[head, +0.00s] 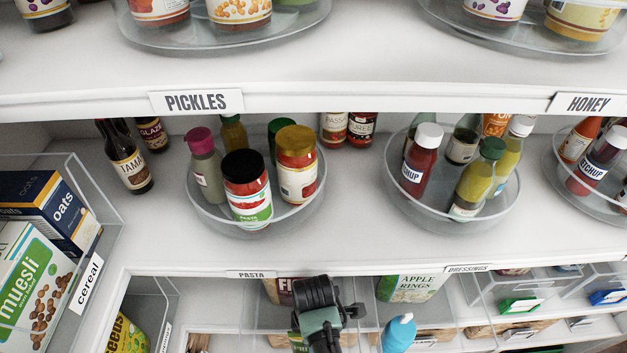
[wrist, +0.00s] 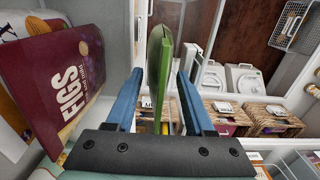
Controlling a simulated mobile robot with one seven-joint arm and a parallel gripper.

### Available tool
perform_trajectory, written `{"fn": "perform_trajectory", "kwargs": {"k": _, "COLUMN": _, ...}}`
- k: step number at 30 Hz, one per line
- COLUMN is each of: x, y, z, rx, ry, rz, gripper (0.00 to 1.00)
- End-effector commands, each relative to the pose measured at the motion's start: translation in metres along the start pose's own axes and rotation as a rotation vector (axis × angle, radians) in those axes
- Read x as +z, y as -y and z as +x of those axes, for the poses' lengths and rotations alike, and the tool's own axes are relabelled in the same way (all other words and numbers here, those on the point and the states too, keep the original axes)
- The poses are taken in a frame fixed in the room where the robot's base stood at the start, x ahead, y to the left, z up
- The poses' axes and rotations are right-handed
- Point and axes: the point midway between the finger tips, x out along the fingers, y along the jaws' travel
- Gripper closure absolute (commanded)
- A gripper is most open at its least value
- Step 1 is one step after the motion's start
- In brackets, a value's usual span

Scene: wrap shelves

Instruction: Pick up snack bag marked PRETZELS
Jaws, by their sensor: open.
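No readable PRETZELS label shows in either view. In the wrist view my gripper (wrist: 160,78) is open, with one blue finger on each side of a thin green bag (wrist: 161,60) seen edge-on. The bag stands upright between the fingers, with a gap visible on both sides; its front print cannot be read from this angle. A green patch (head: 297,342) shows beside my arm low in the head view; I cannot tell if it is the same bag. My fingertips are hidden in the head view.
A maroon FIGS bag (wrist: 62,75) stands close left of my gripper. An APPLE RINGS bag (head: 408,288) and a blue bottle (head: 398,335) are to the right in the head view. The shelf edge (head: 370,268) with turntables of jars is above. Woven baskets (wrist: 222,116) lie beyond.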

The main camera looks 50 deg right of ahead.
Motion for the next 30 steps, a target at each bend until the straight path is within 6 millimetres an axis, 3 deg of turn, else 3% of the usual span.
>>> {"fn": "perform_trajectory", "kwargs": {"k": 7, "x": 0.0001, "y": -0.0003, "z": 0.0011, "rx": 0.001, "ry": 0.000, "rz": 0.000, "gripper": 0.48}}
{"fn": "perform_trajectory", "kwargs": {"k": 16, "x": 0.0001, "y": -0.0004, "z": 0.0008, "rx": 0.001, "ry": 0.000, "rz": 0.000, "gripper": 1.00}}
{"fn": "perform_trajectory", "kwargs": {"k": 30, "x": 0.0001, "y": -0.0004, "z": 0.0006, "rx": 0.001, "ry": 0.000, "rz": 0.000, "gripper": 1.00}}
